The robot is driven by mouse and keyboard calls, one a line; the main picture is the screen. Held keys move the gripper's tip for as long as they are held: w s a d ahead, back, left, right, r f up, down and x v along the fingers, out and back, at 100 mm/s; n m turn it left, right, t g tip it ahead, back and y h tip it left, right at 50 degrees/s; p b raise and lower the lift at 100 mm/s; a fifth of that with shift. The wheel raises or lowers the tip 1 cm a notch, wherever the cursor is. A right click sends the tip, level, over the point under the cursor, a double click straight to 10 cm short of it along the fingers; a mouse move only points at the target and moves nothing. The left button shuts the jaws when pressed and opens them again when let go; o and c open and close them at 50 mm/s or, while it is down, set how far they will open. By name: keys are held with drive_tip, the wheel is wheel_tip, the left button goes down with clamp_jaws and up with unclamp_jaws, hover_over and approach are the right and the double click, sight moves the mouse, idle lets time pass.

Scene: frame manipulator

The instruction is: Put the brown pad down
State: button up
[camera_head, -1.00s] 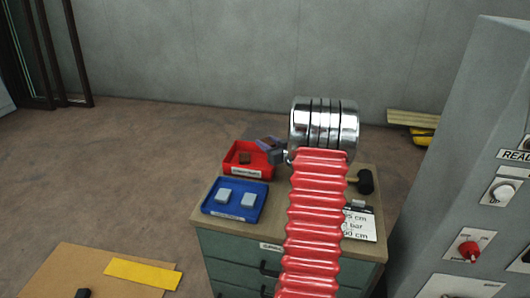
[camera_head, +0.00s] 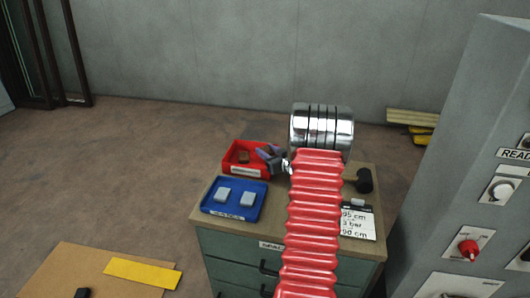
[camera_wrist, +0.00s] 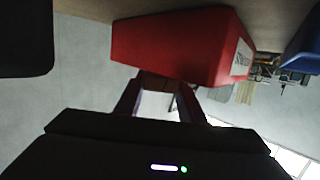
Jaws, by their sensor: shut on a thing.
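My gripper (camera_head: 267,153) is at the right end of the red tray (camera_head: 226,167), on the cabinet top. In the wrist view my gripper (camera_wrist: 155,95) is shut on a brown pad (camera_wrist: 153,82), which shows between the fingertips, close to the red tray (camera_wrist: 175,50). The held pad is small and dark in the head view, and I cannot tell whether it touches the tray. Another brown piece (camera_head: 243,157) lies inside the red tray, left of the fingers.
A blue tray (camera_head: 232,214) with two grey pads (camera_head: 223,194) stands in front of the red tray. A black mallet (camera_head: 364,180) and a written sheet (camera_head: 358,222) lie at the right of the cabinet top. A grey control panel (camera_head: 465,170) stands at right.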

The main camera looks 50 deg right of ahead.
drive_tip(key=shift+f, duration=0.2)
drive_tip(key=o, duration=1)
drive_tip(key=shift+o, duration=0.2)
drive_tip(key=shift+r, duration=0.1)
drive_tip(key=shift+r, duration=0.6)
drive_tip(key=v, duration=1.2)
drive_tip(key=shift+f, duration=0.1)
